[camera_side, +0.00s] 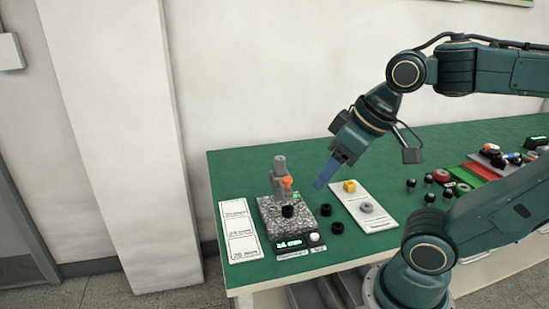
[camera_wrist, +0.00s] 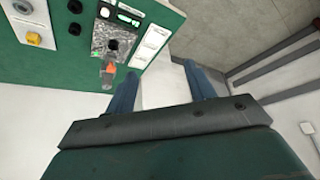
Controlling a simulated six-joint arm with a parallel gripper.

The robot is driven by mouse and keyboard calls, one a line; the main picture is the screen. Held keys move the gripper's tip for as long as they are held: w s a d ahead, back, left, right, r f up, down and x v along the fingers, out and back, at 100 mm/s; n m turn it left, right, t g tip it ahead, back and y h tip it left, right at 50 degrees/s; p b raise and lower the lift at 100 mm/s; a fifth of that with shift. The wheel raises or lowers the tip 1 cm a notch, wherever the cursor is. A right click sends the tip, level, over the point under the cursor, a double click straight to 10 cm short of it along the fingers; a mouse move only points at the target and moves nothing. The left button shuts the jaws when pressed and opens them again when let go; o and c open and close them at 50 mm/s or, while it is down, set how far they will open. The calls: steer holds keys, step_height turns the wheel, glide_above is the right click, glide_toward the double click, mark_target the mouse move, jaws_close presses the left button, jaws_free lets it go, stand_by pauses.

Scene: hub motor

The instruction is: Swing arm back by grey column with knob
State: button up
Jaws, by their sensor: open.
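The measuring stand has a speckled granite base (camera_side: 270,215) on the green table. Its grey column (camera_side: 280,165) rises at the back, with an orange knob (camera_side: 287,182) on the arm at its front. A black round part (camera_side: 288,211) sits on the base beneath. In the wrist view the orange knob (camera_wrist: 107,72) is left of my left finger, and the base (camera_wrist: 104,38) lies beyond it. My gripper (camera_side: 321,184) hangs tilted in the air, right of the column and apart from it. In the wrist view its blue fingers (camera_wrist: 160,70) are spread with nothing between them.
A digital display (camera_side: 290,245) and white button (camera_side: 314,237) are at the stand's front. A white label card (camera_side: 240,233) lies left. Two black rings (camera_side: 336,219) and a white tray (camera_side: 380,222) with yellow and grey parts lie right. Several parts lie farther right.

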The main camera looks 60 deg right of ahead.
steer(key=w+d+r+m+g, duration=0.1)
steer(key=w+d+r+m, duration=0.35)
steer(key=w, duration=0.35)
steer(key=m+g, duration=0.4)
steer(key=m, duration=0.9)
glide_above(280, 157)
step_height(280, 157, down, 7)
steer(key=shift+f, duration=0.15)
steer(key=shift+a, duration=0.1)
step_height(280, 157, down, 14)
steer(key=shift+r, duration=0.1)
steer(key=shift+c, duration=0.2)
